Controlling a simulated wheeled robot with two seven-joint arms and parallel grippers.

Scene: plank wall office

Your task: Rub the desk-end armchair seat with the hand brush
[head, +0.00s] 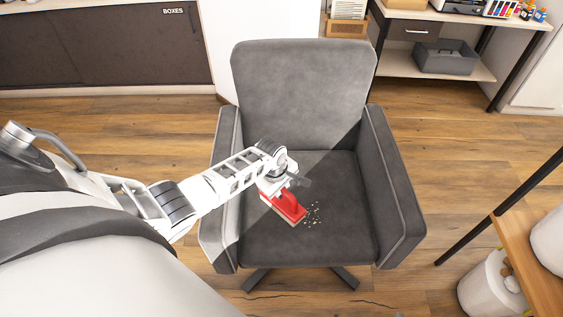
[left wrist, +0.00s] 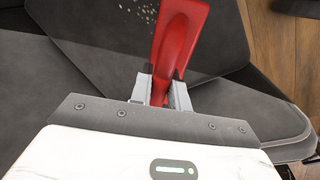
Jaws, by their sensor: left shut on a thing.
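The grey armchair's seat (head: 345,220) faces me in the middle of the head view. The seat also shows in the left wrist view (left wrist: 85,75). A red hand brush (head: 288,205) is at the seat's left-middle part, low over or on the surface; I cannot tell whether its underside touches. My left gripper (head: 285,184) is shut on the brush's red handle (left wrist: 176,45), which stands between its two fingers (left wrist: 165,92) in the left wrist view. Light crumbs (head: 313,213) lie on the seat just right of the brush. My right gripper is not in view.
The chair's armrests (head: 393,185) rise on both sides of the seat, and the backrest (head: 303,95) stands behind it. A wooden table edge (head: 520,265) and a white bin (head: 490,285) are at the lower right. Wooden floor (head: 470,150) is clear right of the chair.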

